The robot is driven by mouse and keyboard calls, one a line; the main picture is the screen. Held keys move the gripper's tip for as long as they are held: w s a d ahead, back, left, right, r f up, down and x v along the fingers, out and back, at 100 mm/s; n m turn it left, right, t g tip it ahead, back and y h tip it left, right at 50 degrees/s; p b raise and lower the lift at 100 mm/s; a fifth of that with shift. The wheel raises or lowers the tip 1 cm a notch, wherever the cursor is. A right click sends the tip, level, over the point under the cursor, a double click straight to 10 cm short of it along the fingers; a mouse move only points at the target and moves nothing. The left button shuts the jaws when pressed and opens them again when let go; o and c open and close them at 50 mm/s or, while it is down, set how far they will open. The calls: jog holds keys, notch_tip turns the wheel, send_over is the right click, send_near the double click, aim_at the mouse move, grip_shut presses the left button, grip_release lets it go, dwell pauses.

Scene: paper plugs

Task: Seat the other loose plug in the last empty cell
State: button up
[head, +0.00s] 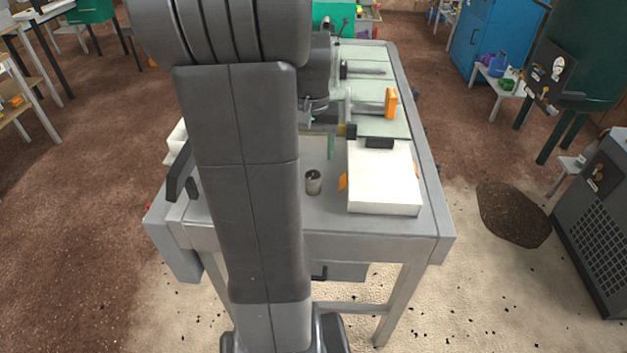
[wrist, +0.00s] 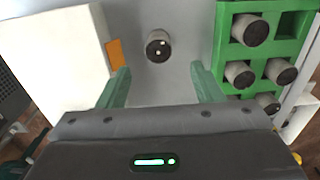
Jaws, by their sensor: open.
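A loose grey plug (wrist: 158,46) with a dark top stands upright on the table, ahead of and between my fingertips in the wrist view. It also shows in the head view (head: 313,182), just right of my arm. My gripper (wrist: 162,80) is open and empty, its two green fingers apart, with the plug beyond them and not touched. The green rack (wrist: 222,22) is at the right of the wrist view and holds several plugs. My arm hides the rack in the head view.
A white box (head: 383,190) with an orange tab (wrist: 115,53) stands close beside the plug, left of my fingers in the wrist view. An orange block (head: 391,103) stands farther back on the grey table (head: 432,215). Bare tabletop surrounds the plug.

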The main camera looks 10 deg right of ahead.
aim_at(313, 175)
notch_tip(313, 175, down, 8)
jog(key=shift+d+r, duration=0.1)
jog(key=shift+r, duration=0.05)
dwell(0.3)
jog(key=shift+c, duration=0.2)
jog(key=c, duration=1)
